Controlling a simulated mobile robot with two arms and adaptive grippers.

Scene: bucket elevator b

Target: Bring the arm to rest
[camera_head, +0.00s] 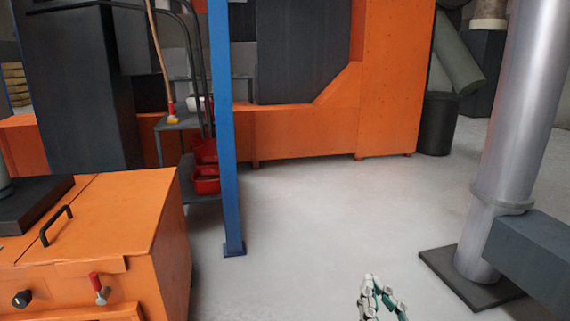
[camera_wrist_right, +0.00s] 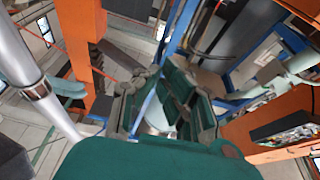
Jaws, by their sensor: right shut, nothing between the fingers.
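My right gripper (camera_head: 371,280) shows at the bottom of the head view, right of the middle, above the pale floor. Only its finger end is in the picture, with white and green parts. It is shut and holds nothing. In the right wrist view its dark green fingers (camera_wrist_right: 150,85) fill the middle. My left gripper is not in view.
An orange cabinet (camera_head: 95,225) with a black handle stands at the left. A blue post (camera_head: 227,140) rises beside it. A grey metal column (camera_head: 515,110) stands on a dark plate (camera_head: 465,285) at the right. The floor (camera_head: 320,215) between is clear.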

